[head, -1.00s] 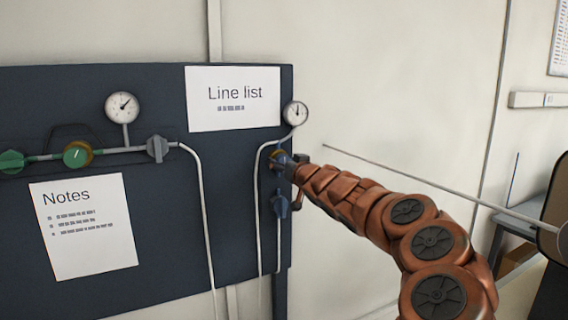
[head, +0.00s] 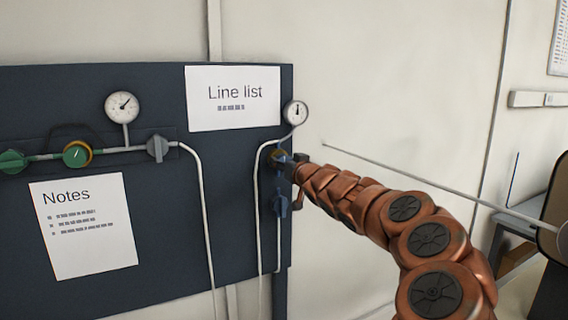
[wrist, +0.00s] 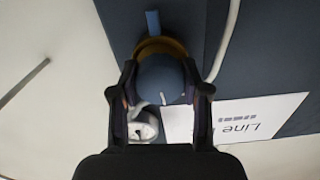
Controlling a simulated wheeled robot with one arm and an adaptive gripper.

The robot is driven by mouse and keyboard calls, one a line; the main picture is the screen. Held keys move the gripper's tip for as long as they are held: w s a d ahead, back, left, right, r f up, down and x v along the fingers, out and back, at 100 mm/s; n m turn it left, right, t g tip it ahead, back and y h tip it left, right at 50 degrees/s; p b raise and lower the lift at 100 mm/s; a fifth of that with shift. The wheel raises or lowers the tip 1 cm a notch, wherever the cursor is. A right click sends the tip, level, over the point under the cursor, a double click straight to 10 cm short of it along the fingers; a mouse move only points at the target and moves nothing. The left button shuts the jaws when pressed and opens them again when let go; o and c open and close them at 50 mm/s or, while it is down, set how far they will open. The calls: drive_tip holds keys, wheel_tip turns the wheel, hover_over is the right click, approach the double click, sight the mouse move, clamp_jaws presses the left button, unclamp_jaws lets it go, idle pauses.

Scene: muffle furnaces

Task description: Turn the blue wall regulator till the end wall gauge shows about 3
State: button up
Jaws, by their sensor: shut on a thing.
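The blue regulator (wrist: 160,78) is a round knob in front of a brass-coloured ring, and it sits between my two fingers in the wrist view. My gripper (wrist: 160,92) is shut on it. In the wrist view the gauge (wrist: 143,126) is partly hidden behind my gripper.
A blue valve handle (head: 280,204) is just below the regulator. Pale pipes (head: 204,215) run down the dark panel (head: 160,225). A green regulator (head: 76,154), a second gauge (head: 122,106) and a grey valve (head: 157,148) are at left.

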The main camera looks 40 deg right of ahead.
idle(0.3)
drive_tip(key=o, duration=1.1)
drive_tip(key=shift+o, duration=0.2)
drive_tip(key=shift+s, duration=0.1)
drive_tip(key=v, duration=1.1)
drive_tip(key=shift+s+a, duration=0.15)
drive_tip(key=shift+s, duration=0.2)
